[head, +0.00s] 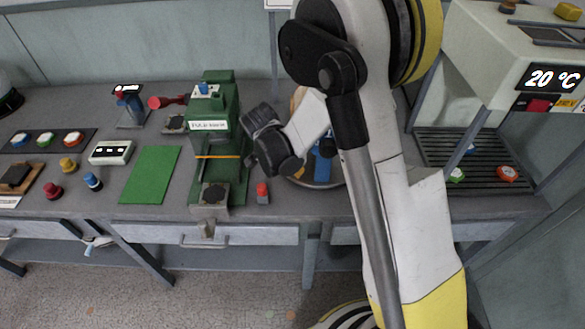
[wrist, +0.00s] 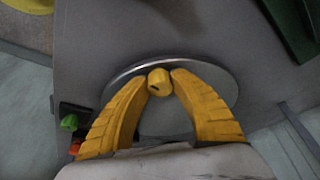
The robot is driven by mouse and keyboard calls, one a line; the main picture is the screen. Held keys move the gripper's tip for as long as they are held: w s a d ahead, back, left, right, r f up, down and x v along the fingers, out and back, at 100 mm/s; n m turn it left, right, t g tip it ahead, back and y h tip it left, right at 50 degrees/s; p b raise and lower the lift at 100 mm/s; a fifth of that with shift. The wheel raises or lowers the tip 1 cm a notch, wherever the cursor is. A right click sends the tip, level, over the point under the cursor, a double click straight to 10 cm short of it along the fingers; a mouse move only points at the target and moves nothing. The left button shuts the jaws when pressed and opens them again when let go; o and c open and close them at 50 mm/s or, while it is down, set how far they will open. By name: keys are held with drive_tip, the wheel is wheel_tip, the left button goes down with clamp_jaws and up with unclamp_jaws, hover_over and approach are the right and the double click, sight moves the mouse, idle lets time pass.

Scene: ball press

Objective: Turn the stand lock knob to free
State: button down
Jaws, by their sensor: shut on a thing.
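In the wrist view my gripper (wrist: 160,84) has its two yellow fingers closed on a small yellow knob (wrist: 159,82), with one fingertip on each side. The knob sits in front of a round grey metal disc (wrist: 165,118), whose rim shows behind and between the fingers. I take this for the stand lock knob, but no label shows. I cannot tell which way the knob is turned.
A green press (head: 213,130) stands left of my arm on the grey bench. A red-topped block (head: 263,193) is beside its base. Green and red buttons (wrist: 70,123) lie near the left finger in the wrist view.

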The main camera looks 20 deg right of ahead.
drive_tip(key=shift+n, duration=0.6)
drive_tip(key=shift+y, duration=0.3)
drive_tip(key=c, duration=1.1)
unclamp_jaws()
drive_tip(key=shift+o, duration=0.2)
drive_tip(key=shift+t, duration=0.3)
drive_tip(key=v, duration=1.2)
